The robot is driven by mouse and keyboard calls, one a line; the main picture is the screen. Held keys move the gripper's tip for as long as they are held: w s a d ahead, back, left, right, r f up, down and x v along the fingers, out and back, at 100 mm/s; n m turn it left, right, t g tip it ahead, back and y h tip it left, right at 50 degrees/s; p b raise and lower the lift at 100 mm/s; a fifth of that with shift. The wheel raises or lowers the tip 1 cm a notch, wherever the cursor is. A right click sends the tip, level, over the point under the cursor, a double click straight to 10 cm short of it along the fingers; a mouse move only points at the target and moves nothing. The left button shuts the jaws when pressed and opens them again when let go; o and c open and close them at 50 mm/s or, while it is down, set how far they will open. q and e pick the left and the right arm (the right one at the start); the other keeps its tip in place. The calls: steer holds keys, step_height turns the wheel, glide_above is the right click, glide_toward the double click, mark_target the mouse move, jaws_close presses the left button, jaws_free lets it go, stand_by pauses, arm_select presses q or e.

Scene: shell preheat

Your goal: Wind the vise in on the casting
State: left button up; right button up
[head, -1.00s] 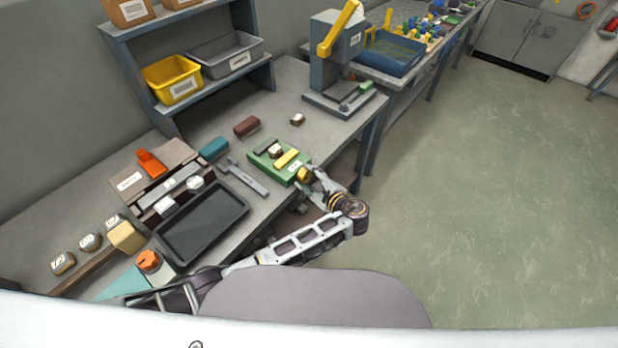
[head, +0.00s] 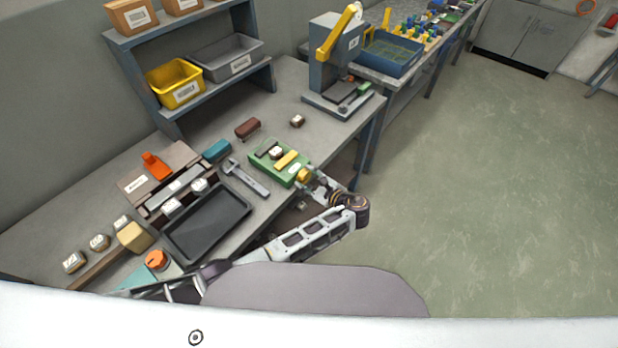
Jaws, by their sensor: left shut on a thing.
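The green vise (head: 269,166) sits at the front edge of the bench, with a dark fixed jaw (head: 267,147) and a yellow moving jaw (head: 287,160). A small brown casting with a white top (head: 276,153) sits between the jaws. It is close to the yellow jaw, but I cannot tell whether they touch. My left gripper (head: 308,178) is at the vise's front side, shut on the yellow winding knob (head: 303,174). Its fingers partly hide the knob. My right gripper is not in view.
A grey wrench (head: 246,178) and black tray (head: 208,222) lie left of the vise. A teal block (head: 217,150), dark red block (head: 248,128) and another small brown piece (head: 297,120) lie behind. A press (head: 335,70) stands at the back right. Open floor is to the right.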

arm_select(q)
steer(key=o, duration=1)
steer(key=shift+r, duration=5)
